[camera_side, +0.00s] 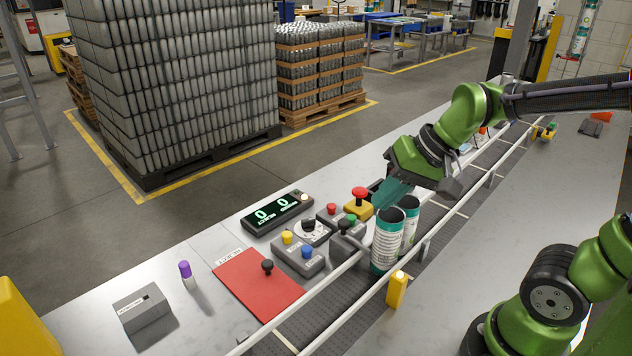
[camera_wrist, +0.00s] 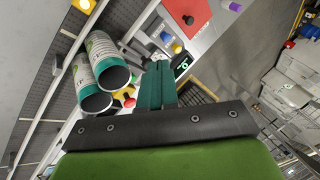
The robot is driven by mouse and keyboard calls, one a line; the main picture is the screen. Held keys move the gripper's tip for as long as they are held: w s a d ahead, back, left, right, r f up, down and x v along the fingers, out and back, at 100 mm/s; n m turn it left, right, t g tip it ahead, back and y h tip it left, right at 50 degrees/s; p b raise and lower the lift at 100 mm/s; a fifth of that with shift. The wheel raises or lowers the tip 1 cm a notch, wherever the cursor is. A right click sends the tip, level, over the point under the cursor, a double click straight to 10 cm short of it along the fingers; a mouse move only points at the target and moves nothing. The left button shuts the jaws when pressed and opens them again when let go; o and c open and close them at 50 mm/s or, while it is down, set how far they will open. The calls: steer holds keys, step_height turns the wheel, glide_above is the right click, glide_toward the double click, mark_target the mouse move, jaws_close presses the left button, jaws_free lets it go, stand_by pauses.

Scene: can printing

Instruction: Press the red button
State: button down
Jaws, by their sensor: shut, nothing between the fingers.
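A small red button (camera_side: 332,208) sits on a grey box among the controls on the bench. A larger red mushroom button (camera_side: 359,191) sits on a yellow box (camera_side: 358,209) behind it to the right. My gripper (camera_side: 386,200) is right of both buttons, above the bench and apart from them, with its teal fingers shut and empty. In the wrist view the shut fingers (camera_wrist: 157,70) point to the controls, and a red button (camera_wrist: 130,102) shows partly hidden between the cans and the fingers.
Left are yellow (camera_side: 287,237) and blue (camera_side: 307,252) buttons, a black display (camera_side: 277,212), a red plate (camera_side: 258,284) and a purple-capped tube (camera_side: 187,274).

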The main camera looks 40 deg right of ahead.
steer(key=w+d+f+m+y, duration=0.1)
steer(key=w+d+f+m, duration=0.15)
steer(key=w+m, duration=0.5)
steer(key=m+t+h, duration=0.2)
steer(key=m+t, duration=0.1)
steer(key=m, duration=0.8)
glide_above(334, 207)
step_height(334, 207, down, 3)
steer(key=shift+d+f, duration=0.1)
steer(key=shift+d, duration=0.05)
steer(key=shift+f, duration=0.1)
steer(key=shift+n, duration=0.25)
steer(key=shift+f, duration=4.35)
steer(key=shift+f, duration=0.4)
